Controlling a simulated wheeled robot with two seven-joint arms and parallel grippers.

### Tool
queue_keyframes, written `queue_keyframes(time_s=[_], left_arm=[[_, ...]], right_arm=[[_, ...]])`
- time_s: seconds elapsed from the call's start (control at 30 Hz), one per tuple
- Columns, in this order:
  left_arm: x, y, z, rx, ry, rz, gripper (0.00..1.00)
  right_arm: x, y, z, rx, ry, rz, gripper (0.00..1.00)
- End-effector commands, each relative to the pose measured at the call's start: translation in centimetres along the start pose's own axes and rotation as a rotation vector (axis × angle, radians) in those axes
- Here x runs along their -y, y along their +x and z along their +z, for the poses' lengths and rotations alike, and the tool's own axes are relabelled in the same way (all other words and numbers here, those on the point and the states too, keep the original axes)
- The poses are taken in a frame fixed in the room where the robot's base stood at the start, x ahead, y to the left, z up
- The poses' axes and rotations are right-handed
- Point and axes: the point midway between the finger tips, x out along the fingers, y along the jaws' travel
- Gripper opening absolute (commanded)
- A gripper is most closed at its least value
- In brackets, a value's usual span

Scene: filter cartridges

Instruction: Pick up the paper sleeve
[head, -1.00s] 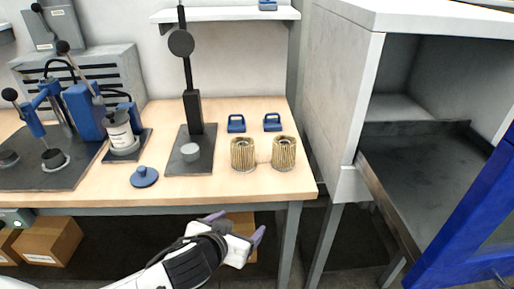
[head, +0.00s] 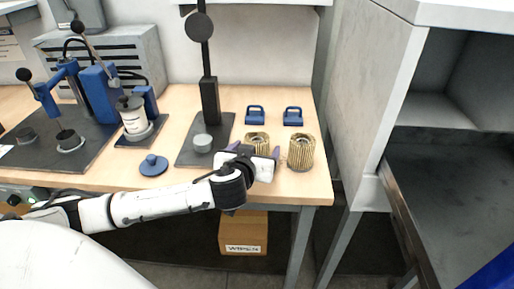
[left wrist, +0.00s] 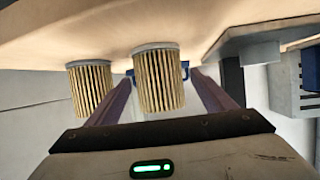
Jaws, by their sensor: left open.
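Two tan pleated paper sleeves stand upright on the bench near its right end. The left sleeve (head: 257,139) is partly hidden behind my left gripper (head: 259,152); the right sleeve (head: 301,152) stands clear beside it. My left gripper is open, low at the bench's front edge, with its purple fingers pointing toward the left sleeve. In the left wrist view, where the bench appears at the top, that sleeve (left wrist: 158,80) shows between the open fingers (left wrist: 163,98). The other sleeve (left wrist: 90,88) is outside the left-hand finger. I cannot tell whether the fingers reach around the sleeve.
Two blue handled parts (head: 255,116) lie behind the sleeves. A black stand (head: 209,100) with a grey puck is left of them, with a blue knobbed lid (head: 153,165) nearby. A white canister (head: 133,116) and presses stand farther left. A cabinet (head: 372,90) borders the right.

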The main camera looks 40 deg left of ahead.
Motion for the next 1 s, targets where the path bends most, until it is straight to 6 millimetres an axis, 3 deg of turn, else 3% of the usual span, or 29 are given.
queue_keyframes(time_s=[0.13, 0.37, 0.4, 0.67, 1.0], left_arm=[[0.0, 1.5, -0.1, -0.001, -0.001, -0.001, 0.76], [0.0, 1.7, 0.0, 0.000, -0.001, 0.001, 0.76], [0.0, 1.7, 0.0, 0.000, -0.001, 0.001, 0.74], [0.0, 1.7, 0.0, 0.000, -0.001, 0.001, 0.32], [-0.1, 1.3, -1.0, -0.002, -0.003, 0.001, 0.32]], right_arm=[[-0.1, 0.2, -0.8, -0.014, -0.003, 0.001, 0.18], [-0.1, 0.2, -1.1, -0.019, -0.003, 0.001, 0.18], [-0.1, 0.2, -1.1, -0.019, -0.003, 0.001, 0.18], [-0.1, 0.1, -0.8, -0.015, -0.003, 0.001, 0.18], [-0.1, 0.0, -0.7, -0.011, -0.003, 0.001, 0.18]])
